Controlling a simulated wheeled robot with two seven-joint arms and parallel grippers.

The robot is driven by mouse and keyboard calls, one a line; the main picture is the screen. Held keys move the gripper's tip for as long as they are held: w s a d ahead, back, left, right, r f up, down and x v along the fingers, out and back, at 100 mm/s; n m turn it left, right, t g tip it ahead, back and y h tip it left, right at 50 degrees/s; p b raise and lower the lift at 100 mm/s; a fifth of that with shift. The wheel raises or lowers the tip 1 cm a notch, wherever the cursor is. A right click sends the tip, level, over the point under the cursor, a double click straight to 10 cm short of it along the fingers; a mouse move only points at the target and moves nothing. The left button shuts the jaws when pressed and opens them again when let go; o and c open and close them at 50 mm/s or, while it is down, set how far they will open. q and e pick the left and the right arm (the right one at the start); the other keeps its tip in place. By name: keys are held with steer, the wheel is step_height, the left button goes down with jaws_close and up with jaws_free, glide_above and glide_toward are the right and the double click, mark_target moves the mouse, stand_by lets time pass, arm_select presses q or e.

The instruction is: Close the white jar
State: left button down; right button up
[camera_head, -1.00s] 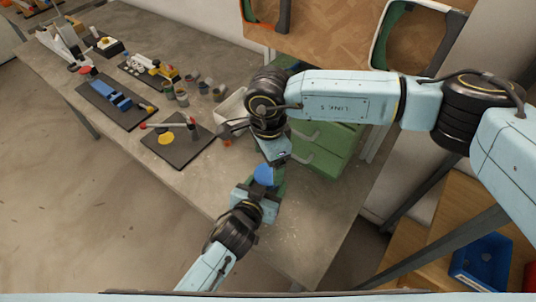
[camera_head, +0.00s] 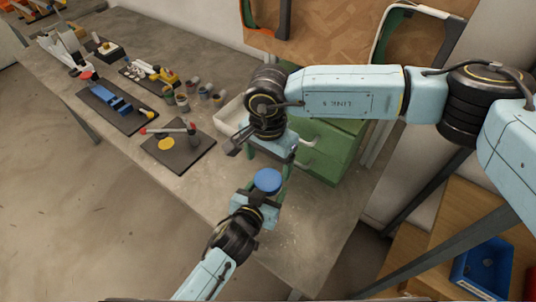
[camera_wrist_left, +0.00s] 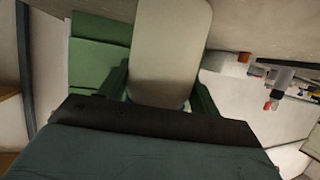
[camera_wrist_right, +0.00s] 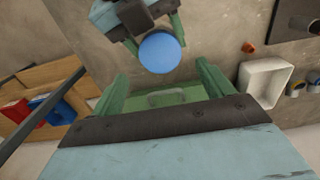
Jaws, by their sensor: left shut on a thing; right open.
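My left gripper (camera_head: 266,193) is shut on the white jar, whose pale side (camera_wrist_left: 170,50) fills the space between the green fingers in the left wrist view. A round blue lid (camera_head: 267,180) sits on top of the jar and hides it from above; it also shows in the right wrist view (camera_wrist_right: 160,52). The lid looks level, but I cannot tell how tightly it is on. My right gripper (camera_wrist_right: 160,75) is open and empty, with its fingers apart from the lid. In the head view it is just behind and above the lid.
The table (camera_head: 225,180) is bare around the jar. A white tray (camera_wrist_right: 264,80) and a green drawer cabinet (camera_head: 330,150) stand behind my right gripper. Dark boards with tools (camera_head: 178,152) and several small cups (camera_head: 182,100) lie to the left.

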mark_target(268, 179)
step_height(268, 179, down, 7)
steer(key=shift+r, duration=0.2)
steer(key=shift+c, duration=0.2)
steer(key=c, duration=1)
steer(key=m, duration=0.6)
steer(key=shift+m, duration=0.4)
steer(key=o, duration=1.1)
steer(key=shift+r, duration=2.25)
